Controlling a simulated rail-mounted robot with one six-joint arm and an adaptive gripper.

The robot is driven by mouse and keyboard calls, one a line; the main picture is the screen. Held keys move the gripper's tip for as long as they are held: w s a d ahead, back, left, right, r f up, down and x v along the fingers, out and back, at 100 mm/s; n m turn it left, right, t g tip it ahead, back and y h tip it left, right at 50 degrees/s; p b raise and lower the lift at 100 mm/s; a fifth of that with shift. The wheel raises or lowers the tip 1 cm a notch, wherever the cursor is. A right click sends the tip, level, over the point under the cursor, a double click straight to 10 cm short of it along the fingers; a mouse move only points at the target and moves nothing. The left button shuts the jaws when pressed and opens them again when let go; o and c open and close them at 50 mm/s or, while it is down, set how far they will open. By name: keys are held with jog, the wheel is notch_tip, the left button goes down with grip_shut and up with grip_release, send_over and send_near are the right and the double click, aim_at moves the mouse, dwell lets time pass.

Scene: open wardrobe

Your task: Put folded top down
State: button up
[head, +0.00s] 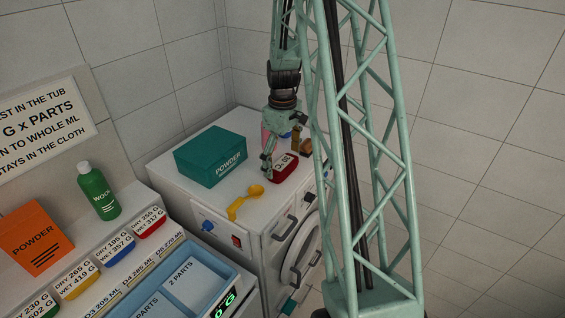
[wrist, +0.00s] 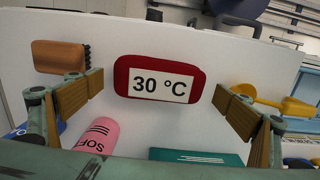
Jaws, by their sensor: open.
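The folded top (head: 285,167) is a small red bundle with a white "30 °C" label. It lies label up on the white top of the washing machine (head: 205,208) in the head view. In the wrist view the folded top (wrist: 164,79) shows whole between my fingers. My gripper (wrist: 160,92) is open, with one finger to each side of the folded top and a visible gap on both sides.
A teal powder box (head: 210,157) and a yellow scoop (head: 245,200) lie left of the top. A blue tray (head: 222,285), green bottle (head: 98,192) and orange box (head: 35,238) are at left.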

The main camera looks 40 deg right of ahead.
aim_at(283, 163)
notch_tip(283, 163, up, 12)
jog(key=b, duration=0.1)
dwell(0.8)
jog(key=shift+r, duration=0.15)
dwell(0.4)
